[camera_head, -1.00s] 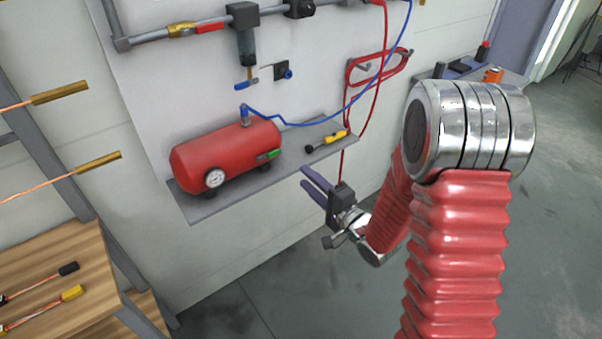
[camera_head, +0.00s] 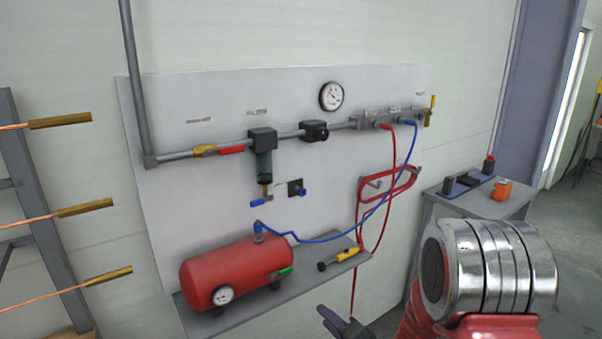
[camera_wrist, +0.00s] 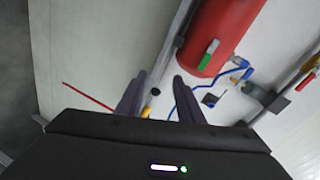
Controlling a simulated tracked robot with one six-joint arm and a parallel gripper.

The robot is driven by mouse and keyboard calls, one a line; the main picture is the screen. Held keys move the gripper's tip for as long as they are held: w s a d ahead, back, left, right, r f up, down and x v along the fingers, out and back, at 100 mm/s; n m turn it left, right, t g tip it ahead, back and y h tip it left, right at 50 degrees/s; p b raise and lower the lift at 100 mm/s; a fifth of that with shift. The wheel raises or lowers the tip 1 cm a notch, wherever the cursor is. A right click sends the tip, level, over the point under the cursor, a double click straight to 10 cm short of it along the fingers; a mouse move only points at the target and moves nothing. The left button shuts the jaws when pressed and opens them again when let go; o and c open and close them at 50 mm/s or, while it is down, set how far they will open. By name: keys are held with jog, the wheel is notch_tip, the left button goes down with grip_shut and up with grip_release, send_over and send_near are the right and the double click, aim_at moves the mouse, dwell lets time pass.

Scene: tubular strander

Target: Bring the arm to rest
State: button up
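My arm shows at the lower right of the head view, its silver joint (camera_head: 490,265) above a red ribbed sleeve. My gripper (camera_head: 330,318) is at the bottom edge, below the shelf's front edge, and mostly cut off by the frame. In the wrist view my gripper (camera_wrist: 159,76) has two dark fingers standing apart, with a clear gap between them. It is open and holds nothing that I can see. A yellow-and-black tool (camera_wrist: 150,104) partly shows between the fingers; in the head view the tool (camera_head: 340,258) lies on the shelf.
A red compressor tank (camera_head: 235,275) stands on the grey wall shelf (camera_head: 240,314). A blue hose (camera_head: 335,238) and a coiled red hose (camera_head: 362,200) hang before the panel. A grey side table (camera_head: 505,208) stands right, copper rods (camera_head: 85,210) left. Open floor lies far right.

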jog(key=s+d+f+n+g+h, duration=0.3)
jog(key=d+f+g+h, duration=0.15)
jog(key=d+f, duration=0.2)
jog(key=s+d+r+n+g+h, duration=0.2)
jog(key=s+d+n+g+h, duration=0.15)
jog(key=s+d, duration=0.3)
jog(key=s+a+r+n, duration=0.1)
jog(key=s+a+r, duration=0.1)
jog(key=s+r, duration=0.7)
jog(key=s+a+r+n, duration=0.1)
jog(key=s+a+r, duration=0.2)
jog(key=s+r, duration=0.7)
notch_tip(320, 180, up, 5)
jog(key=shift+s+f, duration=0.1)
jog(key=shift+s, duration=0.05)
